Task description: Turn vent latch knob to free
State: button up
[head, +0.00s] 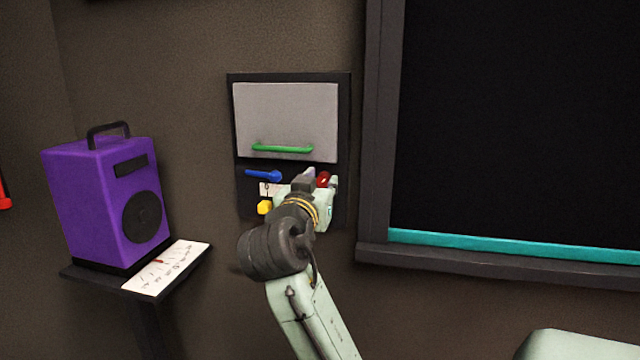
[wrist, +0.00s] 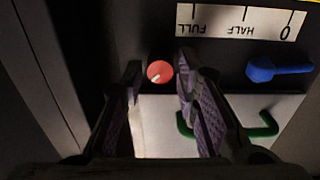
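A round red knob (wrist: 160,72) with a pale mark on its face is on the dark panel; I take it for the vent latch knob, though no label on it is readable. In the head view the red knob (head: 323,179) shows at the panel's right, partly hidden by my arm. My gripper (wrist: 159,66) is open, with one finger on each side of the knob in the wrist view. A gap shows between the knob and each finger. The wrist view is upside down against the head view. I cannot tell how near the fingertips are in depth.
The wall panel (head: 345,125) has a grey flap (head: 285,110) with a green handle (head: 282,149), a blue lever (head: 263,175) and a yellow knob (head: 264,207). A FULL-HALF-0 label (wrist: 240,20) is near the blue lever. A purple speaker (head: 75,195) stands on a small table at left.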

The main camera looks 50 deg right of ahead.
grip_shut()
jog(key=shift+f+n, duration=0.1)
jog(key=shift+n, duration=0.2)
jog(key=shift+w+n+b, duration=0.1)
jog(key=shift+n+b, duration=0.25)
jog(key=shift+n, duration=0.65)
jog(key=n, duration=1)
jog(key=shift+n+p, duration=0.7)
jog(key=shift+n, duration=2)
